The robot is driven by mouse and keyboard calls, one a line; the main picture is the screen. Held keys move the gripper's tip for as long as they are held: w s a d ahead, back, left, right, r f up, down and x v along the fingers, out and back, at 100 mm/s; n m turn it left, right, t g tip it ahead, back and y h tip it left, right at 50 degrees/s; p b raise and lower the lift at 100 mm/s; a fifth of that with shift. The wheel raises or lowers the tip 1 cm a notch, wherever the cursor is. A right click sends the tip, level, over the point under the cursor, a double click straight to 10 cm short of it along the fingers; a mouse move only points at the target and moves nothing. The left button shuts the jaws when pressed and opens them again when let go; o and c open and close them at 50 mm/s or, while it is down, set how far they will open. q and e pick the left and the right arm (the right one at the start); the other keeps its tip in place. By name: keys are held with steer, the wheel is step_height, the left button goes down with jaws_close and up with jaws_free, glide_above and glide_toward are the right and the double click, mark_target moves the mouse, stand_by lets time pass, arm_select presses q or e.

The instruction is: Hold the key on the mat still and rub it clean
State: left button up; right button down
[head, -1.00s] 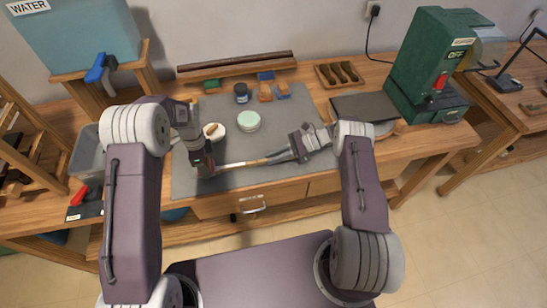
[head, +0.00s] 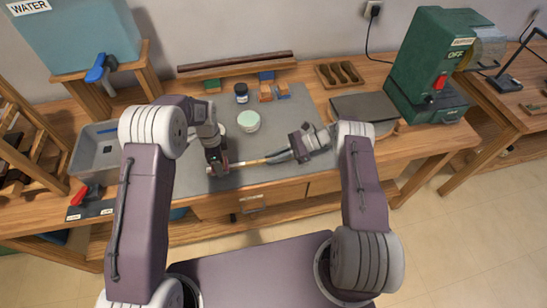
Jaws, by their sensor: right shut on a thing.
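The key (head: 250,162), a long thin pale and wood-coloured bar, lies across the front part of the grey mat (head: 317,118). My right gripper (head: 281,156) comes in from the right and is shut on the key's right part. My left gripper (head: 217,166) points down over the key's left end. Its fingers look dark with a bit of red, and I cannot tell whether they are shut or hold anything. They hide part of the key's left end, and contact is too small to judge.
A pale green-lidded tub (head: 249,121) and a dark jar (head: 242,93) stand behind the key. Small coloured blocks (head: 265,93) lie at the mat's back. A grey bin (head: 97,150) is at left, a dark slab (head: 363,107) and green machine (head: 428,65) at right.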

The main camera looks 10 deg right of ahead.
arm_select(q)
steer(key=shift+a, duration=1.4)
steer(key=shift+a, duration=1.2)
steer(key=shift+d, duration=0.15)
steer(key=shift+d, duration=2.45)
steer(key=shift+r, duration=3.5)
